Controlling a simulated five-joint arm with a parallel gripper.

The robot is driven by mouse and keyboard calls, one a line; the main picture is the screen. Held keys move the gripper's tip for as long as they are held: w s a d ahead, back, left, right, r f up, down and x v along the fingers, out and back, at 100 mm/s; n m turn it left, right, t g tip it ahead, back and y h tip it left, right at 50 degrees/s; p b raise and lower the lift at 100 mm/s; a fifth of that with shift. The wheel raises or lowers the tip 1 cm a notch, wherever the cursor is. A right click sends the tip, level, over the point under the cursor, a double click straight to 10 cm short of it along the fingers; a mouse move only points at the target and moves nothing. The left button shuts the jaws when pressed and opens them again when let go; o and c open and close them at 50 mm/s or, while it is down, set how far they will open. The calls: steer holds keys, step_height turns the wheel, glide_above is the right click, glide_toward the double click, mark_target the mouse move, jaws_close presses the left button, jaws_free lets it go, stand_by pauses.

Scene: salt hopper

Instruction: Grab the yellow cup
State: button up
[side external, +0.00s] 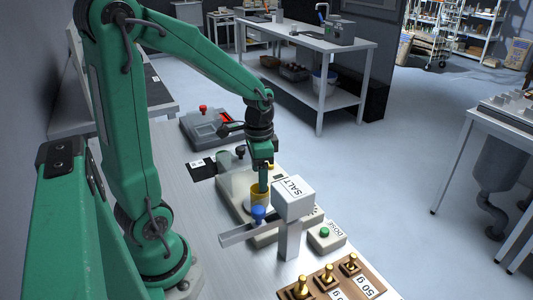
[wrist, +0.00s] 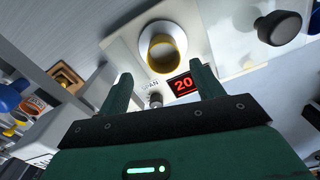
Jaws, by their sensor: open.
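The yellow cup (side external: 257,197) stands upright on the pan of a pale scale (side external: 233,188), just behind the salt hopper. In the wrist view the yellow cup (wrist: 180,54) shows from above, on the round white pan beside the scale's red display, which reads 20. My gripper (side external: 263,182) points down at the cup in the side view, with a finger partly covering its rim. In the wrist view my gripper (wrist: 161,82) has its two green fingers wide apart with nothing between them. The cup appears beyond the fingertips; I cannot tell if they touch it.
The white salt hopper (side external: 293,198) with a blue knob (side external: 258,213) stands close in front of the cup. A dose box with a green button (side external: 325,232) and a wooden block of brass weights (side external: 335,284) are at front right. A grey device with a red button (side external: 203,109) is behind.

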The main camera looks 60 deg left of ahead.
steer(key=shift+f, duration=1.25)
steer(key=shift+a+f, duration=0.15)
steer(key=shift+f, duration=1.15)
steer(key=shift+a+f, duration=0.1)
steer(key=shift+f, duration=1.2)
steer(key=c, duration=1.2)
steer(key=shift+o, duration=0.2)
steer(key=shift+r, duration=0.1)
step_height(320, 180, up, 10)
